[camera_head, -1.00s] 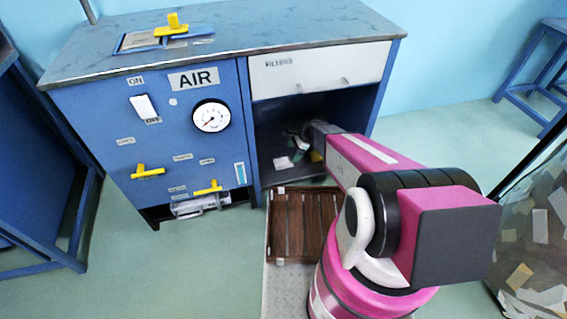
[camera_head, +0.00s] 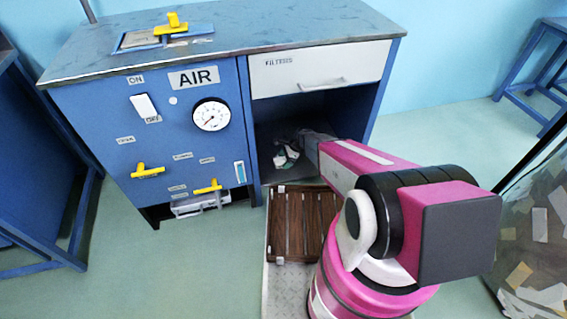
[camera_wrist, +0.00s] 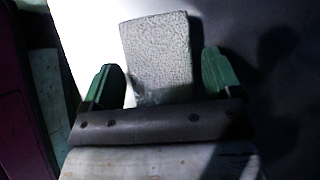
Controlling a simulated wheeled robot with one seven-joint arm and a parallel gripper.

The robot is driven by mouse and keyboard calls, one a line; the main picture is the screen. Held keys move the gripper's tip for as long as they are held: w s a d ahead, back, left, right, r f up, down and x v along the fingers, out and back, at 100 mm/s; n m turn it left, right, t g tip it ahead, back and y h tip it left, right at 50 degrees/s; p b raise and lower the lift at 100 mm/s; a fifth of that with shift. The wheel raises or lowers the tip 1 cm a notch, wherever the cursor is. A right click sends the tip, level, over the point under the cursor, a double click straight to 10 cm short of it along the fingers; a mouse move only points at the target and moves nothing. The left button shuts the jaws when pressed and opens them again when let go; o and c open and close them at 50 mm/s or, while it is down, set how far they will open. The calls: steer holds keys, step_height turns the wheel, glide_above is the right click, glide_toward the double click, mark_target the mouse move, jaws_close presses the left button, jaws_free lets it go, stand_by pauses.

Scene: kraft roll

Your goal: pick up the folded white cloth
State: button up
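The folded white cloth (camera_wrist: 160,48) looks like a pale grey, textured rectangle in the wrist view. It lies between the two green fingertips of my gripper (camera_wrist: 160,82), and its near end reaches down towards the dark gripper bar. The fingers stand wide apart, one on each side of the cloth; I cannot tell if they touch it. In the head view, my gripper (camera_head: 288,149) is inside the open lower compartment of the blue cabinet, with the small white cloth (camera_head: 280,160) at its tip.
The blue cabinet (camera_head: 110,110) has a white drawer (camera_head: 318,68) above the open compartment, so room overhead is limited. A brown slatted mat (camera_head: 300,225) lies before it. A clear bin of scraps (camera_head: 530,240) stands at the right.

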mark_target(285, 160)
steer(key=c, duration=0.7)
step_height(285, 160, up, 10)
steer(key=shift+o, duration=0.4)
stand_by(0.5)
